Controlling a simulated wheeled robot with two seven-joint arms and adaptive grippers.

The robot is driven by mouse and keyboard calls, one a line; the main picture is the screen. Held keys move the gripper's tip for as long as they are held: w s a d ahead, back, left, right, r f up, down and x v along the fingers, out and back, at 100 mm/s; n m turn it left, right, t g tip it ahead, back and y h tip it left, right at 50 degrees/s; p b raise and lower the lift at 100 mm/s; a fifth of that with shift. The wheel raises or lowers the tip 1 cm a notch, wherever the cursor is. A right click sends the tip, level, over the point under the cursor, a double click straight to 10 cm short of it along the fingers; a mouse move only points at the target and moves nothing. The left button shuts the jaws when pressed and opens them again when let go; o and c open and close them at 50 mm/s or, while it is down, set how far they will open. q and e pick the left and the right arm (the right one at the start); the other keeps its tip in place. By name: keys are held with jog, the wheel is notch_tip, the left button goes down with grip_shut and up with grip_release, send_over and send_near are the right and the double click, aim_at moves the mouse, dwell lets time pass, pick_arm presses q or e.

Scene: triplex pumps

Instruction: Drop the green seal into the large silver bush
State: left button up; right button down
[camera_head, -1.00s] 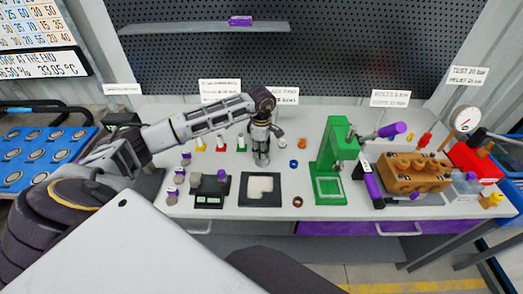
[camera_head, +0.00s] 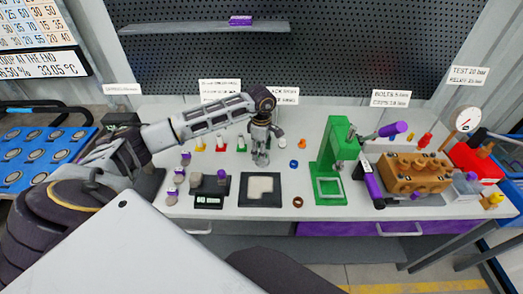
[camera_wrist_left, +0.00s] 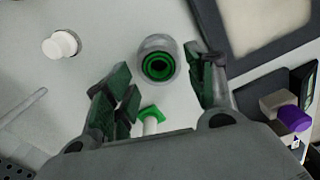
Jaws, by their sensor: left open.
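The large silver bush (camera_wrist_left: 145,48) stands upright in the left wrist view, below and between my left fingers. A green ring, apparently the green seal (camera_wrist_left: 158,66), sits inside its opening, inside the silver rim. How deep it rests is hard to tell. My left gripper (camera_wrist_left: 160,70) is open, its green-grey fingers spread on either side of the bush. In the head view my left gripper (camera_head: 261,158) points down just behind the black tray and mostly hides the bush. My right gripper is not in view.
A green-based white post (camera_wrist_left: 150,115) stands close to my left fingers. A white cylinder (camera_wrist_left: 60,45) is off to one side. The black tray (camera_head: 245,202), scale (camera_head: 208,201), green press (camera_head: 328,160) and orange-brown pump block (camera_head: 415,172) share the bench. A blue ring (camera_head: 293,164) lies nearby.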

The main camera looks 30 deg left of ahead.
pick_arm(q)
notch_tip(320, 180, up, 12)
dwell(1.0)
dwell(1.1)
